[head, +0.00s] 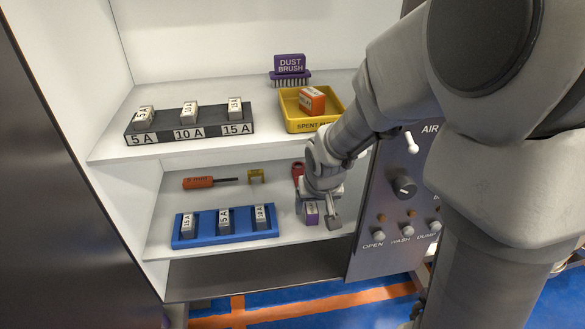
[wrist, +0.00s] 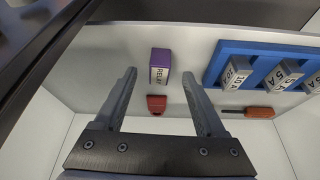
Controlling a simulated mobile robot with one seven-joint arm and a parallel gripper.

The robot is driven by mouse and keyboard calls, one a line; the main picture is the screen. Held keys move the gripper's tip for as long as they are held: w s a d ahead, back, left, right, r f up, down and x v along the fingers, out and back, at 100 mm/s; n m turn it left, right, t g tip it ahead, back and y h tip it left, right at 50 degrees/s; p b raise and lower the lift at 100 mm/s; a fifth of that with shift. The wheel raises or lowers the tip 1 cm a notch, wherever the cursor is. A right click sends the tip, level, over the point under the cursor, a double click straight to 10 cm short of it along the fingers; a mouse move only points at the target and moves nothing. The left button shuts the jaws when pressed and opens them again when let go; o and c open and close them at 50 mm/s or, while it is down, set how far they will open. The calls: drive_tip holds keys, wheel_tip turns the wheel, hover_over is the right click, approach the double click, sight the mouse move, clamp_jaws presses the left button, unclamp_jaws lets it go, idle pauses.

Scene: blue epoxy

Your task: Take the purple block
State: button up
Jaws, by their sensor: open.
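The purple block (head: 311,212) stands on the lower shelf near its front right part, partly hidden by my gripper in the head view. In the wrist view the purple block (wrist: 160,62) shows a pale face marked RELAY and lies between the lines of my two fingers, just beyond their tips. My gripper (wrist: 162,80) is open and empty. In the head view my gripper (head: 318,215) is down at the lower shelf, right at the block. I cannot tell whether a finger touches it.
A red item (wrist: 156,103) lies close to the block. A blue holder (head: 225,238) with grey fuses, an orange screwdriver (head: 198,182) and a yellow piece (head: 256,175) share the lower shelf (head: 170,210). Above are a black fuse rack (head: 160,137), yellow tray (head: 290,125) and dust brush (head: 290,65).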

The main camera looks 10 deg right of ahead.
sight(313, 213)
drive_tip(key=b+x, duration=0.2)
drive_tip(key=x, duration=0.3)
clamp_jaws()
idle(0.3)
